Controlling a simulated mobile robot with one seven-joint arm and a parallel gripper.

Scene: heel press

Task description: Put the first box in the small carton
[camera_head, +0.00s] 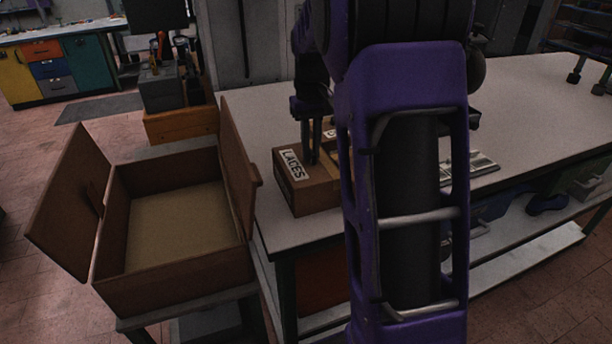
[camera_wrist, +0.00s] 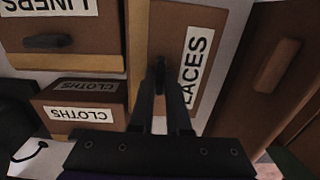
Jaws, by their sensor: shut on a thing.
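A brown box labelled LACES (camera_head: 318,196) sits on the near left corner of the workbench. It also shows in the wrist view (camera_wrist: 174,30). My gripper (camera_head: 312,158) points down over its top and is shut on its dark handle, which also shows between the fingers in the wrist view (camera_wrist: 160,68). The box looks level, and I cannot tell whether it is still touching the bench. The open carton (camera_head: 180,284) stands left of the bench, flaps spread, its visible floor bare. One carton flap (camera_wrist: 272,70) is right of the box in the wrist view.
A box labelled CLOTHS (camera_wrist: 85,90) and a box labelled LINERS (camera_wrist: 100,38) with a dark handle stand close left of the LACES box in the wrist view. The workbench (camera_head: 550,110) has bare room to the right. My arm hides part of the bench.

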